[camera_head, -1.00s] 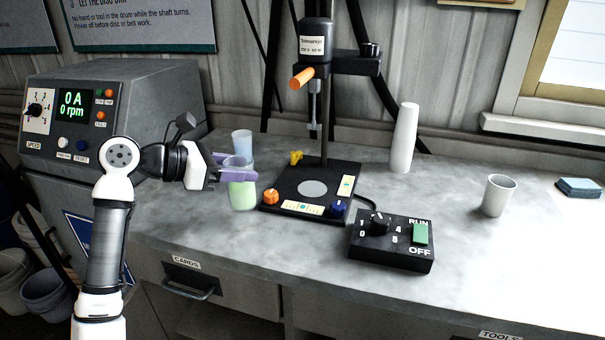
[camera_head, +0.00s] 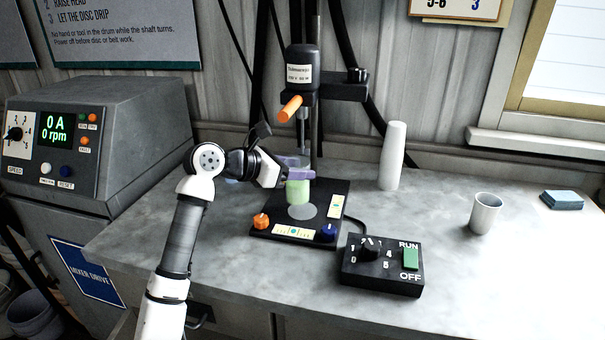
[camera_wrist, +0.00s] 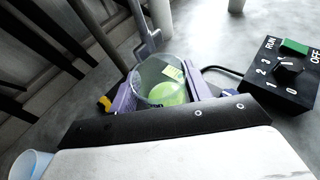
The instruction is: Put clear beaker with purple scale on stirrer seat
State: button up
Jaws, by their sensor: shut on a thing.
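My gripper (camera_head: 299,174) has purple fingers and is shut on a clear beaker (camera_head: 298,191) holding light green contents. The stirrer seat (camera_head: 303,212) is a grey disc on the black stirrer base (camera_head: 265,229). In the head view the beaker appears upright over the rear part of the seat, below the mixer head (camera_head: 301,75). I cannot tell whether its bottom touches the base.
A black control box (camera_head: 382,265) stands front right of the base, with a white bottle (camera_head: 393,155) behind and a pale cup (camera_head: 485,213) to the right.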

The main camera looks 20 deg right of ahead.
jog(key=shift+w+d, duration=0.1)
jog(key=shift+d, duration=0.25)
jog(key=shift+w+d+f+p, duration=0.1)
jog(key=shift+d+f+p, duration=0.25)
jog(key=shift+f, duration=0.4)
jog(key=shift+d+f+p, duration=0.2)
jog(key=shift+f+p, duration=0.2)
jog(key=shift+f, duration=0.6)
jog(key=shift+f+b, duration=0.25)
jog(key=shift+b, duration=0.1)
jog(key=o, duration=1)
jog(key=shift+r, duration=0.15)
